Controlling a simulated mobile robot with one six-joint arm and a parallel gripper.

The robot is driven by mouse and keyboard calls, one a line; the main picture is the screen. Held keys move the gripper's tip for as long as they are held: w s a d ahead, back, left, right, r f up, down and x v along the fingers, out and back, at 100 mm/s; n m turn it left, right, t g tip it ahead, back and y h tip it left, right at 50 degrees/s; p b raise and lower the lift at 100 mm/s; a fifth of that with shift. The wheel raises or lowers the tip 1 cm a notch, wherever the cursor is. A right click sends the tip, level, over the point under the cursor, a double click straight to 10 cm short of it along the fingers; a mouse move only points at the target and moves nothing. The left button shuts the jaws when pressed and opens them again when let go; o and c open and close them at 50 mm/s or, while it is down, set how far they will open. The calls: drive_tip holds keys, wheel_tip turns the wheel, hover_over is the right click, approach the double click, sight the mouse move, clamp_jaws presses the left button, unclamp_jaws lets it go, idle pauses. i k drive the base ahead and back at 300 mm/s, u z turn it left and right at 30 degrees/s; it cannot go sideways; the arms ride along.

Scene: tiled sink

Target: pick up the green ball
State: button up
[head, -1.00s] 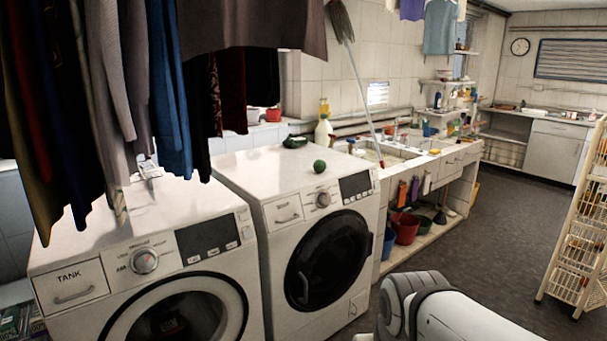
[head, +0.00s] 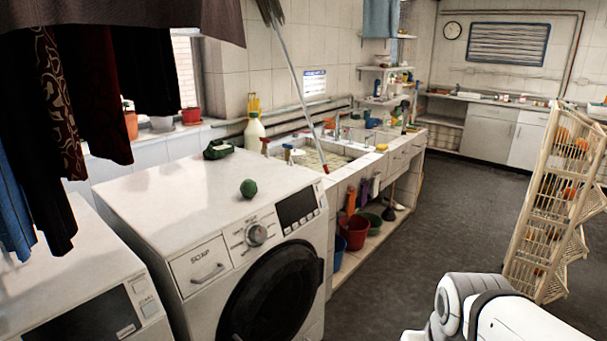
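The green ball (head: 248,188) lies on top of the white washing machine (head: 160,185), near its front edge and above the dial. Nothing touches the ball. A dark green object (head: 218,149) lies behind it on the same machine top. Part of my white and grey arm shows at the bottom right, in front of the floor and apart from the machine. My gripper is not in the picture.
A second washer (head: 75,300) stands at the lower left under hanging clothes (head: 75,95). A tiled sink (head: 330,155) with a white bottle (head: 255,133) is beyond the machine. A wicker shelf (head: 545,200) stands at the right. The dark floor (head: 440,215) between is clear.

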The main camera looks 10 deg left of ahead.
sight(248, 188)
drive_tip(key=u, duration=0.05)
drive_tip(key=i, duration=1.15)
drive_tip(key=u, duration=0.9)
drive_tip(key=i, duration=0.5)
drive_tip(key=u, duration=0.35)
